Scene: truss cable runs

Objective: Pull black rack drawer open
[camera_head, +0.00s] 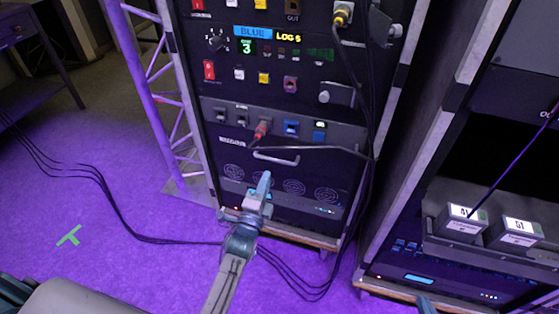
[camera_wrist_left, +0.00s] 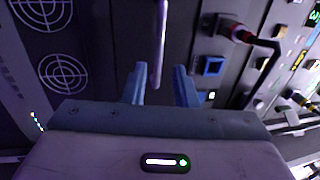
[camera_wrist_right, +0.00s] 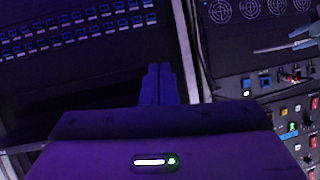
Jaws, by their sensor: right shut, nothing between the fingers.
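The black drawer (camera_head: 325,172) sits low in the left rack. Its front has round fan-like grilles and looks flush with the rack. Its pale bar handle (camera_head: 282,158) runs along the top of the front. My left gripper (camera_head: 265,182) is in front of the drawer, just below the handle in the head view. In the left wrist view, its two fingers (camera_wrist_left: 161,85) are apart, with the end of the handle (camera_wrist_left: 160,45) between them; contact cannot be told. My right gripper (camera_wrist_right: 157,82) is shut and empty in front of the right rack. Only its tip shows in the head view (camera_head: 425,303).
A panel with a red plug (camera_head: 262,130) and a black cable lies just above the handle. Cables hang at the rack's right side and loose cables (camera_head: 112,208) lie on the purple floor. The right rack holds two labelled boxes (camera_head: 462,222). Floor at left is open.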

